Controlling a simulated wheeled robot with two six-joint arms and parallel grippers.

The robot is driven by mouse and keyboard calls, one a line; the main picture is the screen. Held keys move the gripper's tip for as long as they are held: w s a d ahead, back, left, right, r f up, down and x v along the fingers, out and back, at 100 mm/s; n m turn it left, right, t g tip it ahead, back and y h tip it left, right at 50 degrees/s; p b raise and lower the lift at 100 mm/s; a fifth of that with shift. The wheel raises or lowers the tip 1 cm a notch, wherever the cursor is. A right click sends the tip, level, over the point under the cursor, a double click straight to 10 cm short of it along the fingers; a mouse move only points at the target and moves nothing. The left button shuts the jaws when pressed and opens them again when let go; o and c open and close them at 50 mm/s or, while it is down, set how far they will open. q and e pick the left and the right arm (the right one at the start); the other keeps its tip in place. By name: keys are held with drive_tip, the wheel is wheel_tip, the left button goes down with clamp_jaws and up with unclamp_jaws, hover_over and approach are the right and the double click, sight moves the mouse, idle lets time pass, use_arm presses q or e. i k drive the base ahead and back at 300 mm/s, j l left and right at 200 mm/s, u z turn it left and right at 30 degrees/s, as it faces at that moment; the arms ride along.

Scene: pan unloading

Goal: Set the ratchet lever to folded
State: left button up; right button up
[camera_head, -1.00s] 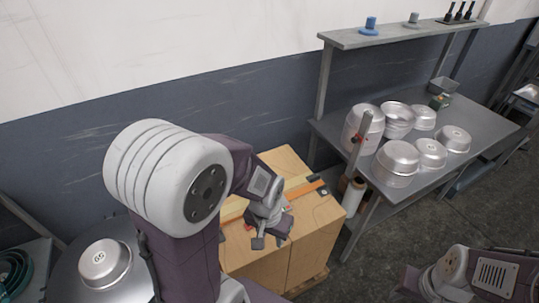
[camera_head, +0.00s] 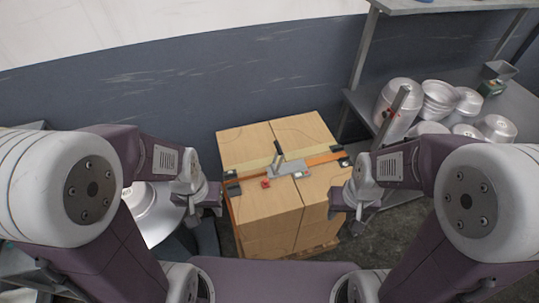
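The ratchet (camera_head: 288,169) is a grey metal piece on the orange strap, on top of the cardboard boxes (camera_head: 262,212) in the middle of the head view. Its lever (camera_head: 278,157) sticks up from the body, with a dark tip. A small red part (camera_head: 265,183) lies just left of the ratchet. My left gripper (camera_head: 212,201) is at the left side of the boxes, apart from the ratchet, and looks open and empty. My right gripper (camera_head: 344,204) is at the right side of the boxes, also apart from it, and looks open and empty.
Dark corner protectors (camera_head: 233,190) sit under the strap at the box edges. A metal table (camera_head: 518,103) with several silver pans stands at the right, with a post (camera_head: 364,50) and shelf above. A round metal surface (camera_head: 160,218) is at the left. A wall stands behind.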

sight(276, 158)
drive_tip(key=l+u, duration=0.45)
drive_tip(key=i+l+u, duration=0.1)
drive_tip(key=l+u, duration=0.75)
drive_tip(key=k+l+u, duration=0.15)
drive_tip(key=l+u, duration=0.15)
drive_tip(key=u, duration=0.15)
drive_tip(key=k+l+u, duration=0.15)
drive_tip(key=l+u, duration=0.3)
drive_tip(key=k+l+u, duration=0.15)
drive_tip(key=u, duration=0.25)
drive_tip(key=k, duration=0.05)
